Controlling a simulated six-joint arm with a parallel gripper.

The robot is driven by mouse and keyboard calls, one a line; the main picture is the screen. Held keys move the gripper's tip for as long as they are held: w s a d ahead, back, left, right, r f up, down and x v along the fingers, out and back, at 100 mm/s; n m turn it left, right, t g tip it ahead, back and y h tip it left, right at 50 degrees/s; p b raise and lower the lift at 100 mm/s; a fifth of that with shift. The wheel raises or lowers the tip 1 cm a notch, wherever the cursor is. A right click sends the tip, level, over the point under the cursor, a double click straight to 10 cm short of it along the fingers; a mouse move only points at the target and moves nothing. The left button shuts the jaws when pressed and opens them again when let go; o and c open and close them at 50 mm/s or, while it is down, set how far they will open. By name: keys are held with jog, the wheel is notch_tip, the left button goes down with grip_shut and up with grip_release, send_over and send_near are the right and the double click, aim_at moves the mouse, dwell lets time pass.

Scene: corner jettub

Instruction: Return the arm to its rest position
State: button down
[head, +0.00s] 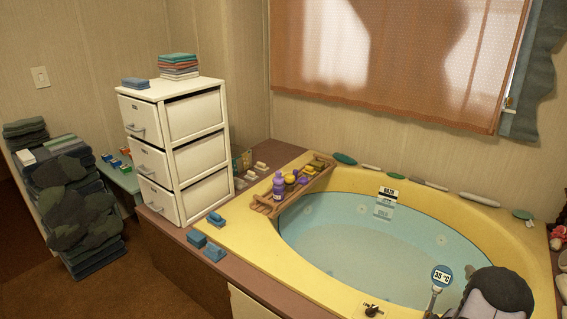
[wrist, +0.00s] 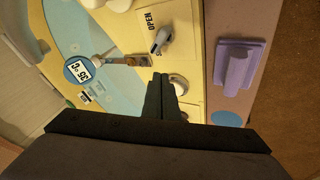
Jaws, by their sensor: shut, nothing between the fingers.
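My gripper (wrist: 160,78) shows in the wrist view. Its two dark fingers are together with nothing between them, above the yellow tub rim (wrist: 205,75). The gripper's fingers cannot be made out in the head view. In the wrist view a silver lever (wrist: 161,40) lies just beyond the fingertips, beside a label reading OPEN (wrist: 152,18). I cannot tell whether the fingers touch anything below them.
The round 35 °C thermometer (head: 441,274) stands at the tub's near side. The corner tub holds blue water (head: 350,240). A wooden caddy with bottles (head: 262,205) sits on the rim. A purple handled block (wrist: 238,68) lies on the brown ledge. White drawers (head: 185,150) stand left.

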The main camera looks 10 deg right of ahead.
jog(key=s+f+m+g, duration=0.1)
jog(key=s, duration=0.2)
jog(key=s+a+f+m+g, duration=0.1)
jog(key=s+f+g, duration=0.1)
jog(key=s, duration=0.2)
jog(key=s+a+f+m+g, duration=0.1)
jog(key=s+m, duration=0.1)
jog(key=s, duration=0.1)
jog(key=shift+s+a+f, duration=0.15)
jog(key=shift+s+f, duration=0.05)
jog(key=shift+f, duration=0.1)
jog(key=s+a+r+m+g+y, duration=0.2)
jog(key=s+a+r+m+g, duration=0.1)
jog(key=s+a, duration=0.4)
jog(key=s+a+r+m+g+y, duration=0.2)
jog(key=s+a+r+m+g, duration=0.15)
jog(key=s+a, duration=0.4)
jog(key=w+a+r+n+t+h, duration=0.1)
jog(key=w+a+r+n+t, duration=0.2)
jog(key=a+r, duration=0.65)
jog(key=w+a+r+n+t+h, duration=0.1)
jog(key=w+a+r+n, duration=0.3)
jog(key=a+r, duration=0.55)
notch_tip(320, 180, up, 14)
jog(key=w+a+m+p, duration=0.1)
jog(key=p, duration=1.4)
jog(key=shift+w+a+r+p, duration=0.2)
jog(key=shift+a+p, duration=0.05)
jog(key=shift+p, duration=0.15)
